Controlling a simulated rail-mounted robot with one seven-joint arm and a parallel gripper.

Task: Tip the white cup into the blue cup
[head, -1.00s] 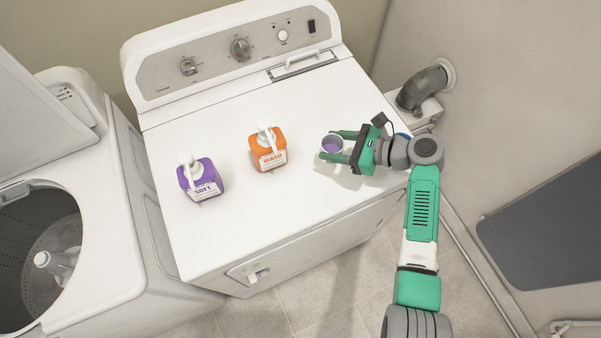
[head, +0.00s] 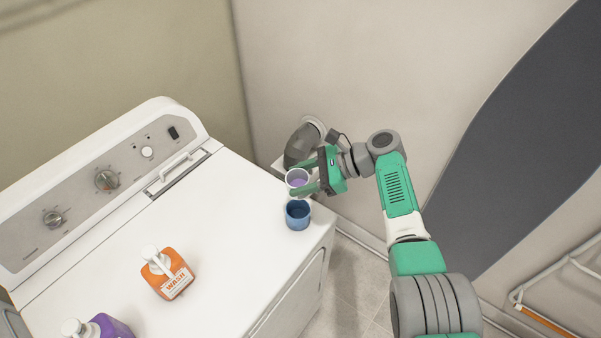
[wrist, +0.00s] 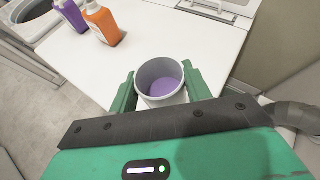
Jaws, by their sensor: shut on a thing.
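The white cup (head: 297,176) is upright between the fingers of my gripper (head: 303,180), which is shut on it. Purple liquid shows inside the cup in the wrist view (wrist: 162,86). The blue cup (head: 297,215) stands upright on the white machine's top near its right edge. In the head view it appears just below the white cup, which hides part of the area behind it. The blue cup does not show in the wrist view. The fingers (wrist: 164,88) lie on either side of the white cup.
An orange WASH bottle (head: 169,274) and a purple bottle (head: 100,327) stand on the machine top (head: 225,230), to the left. A grey duct (head: 303,143) is by the wall behind my gripper. The machine top between bottles and cups is clear.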

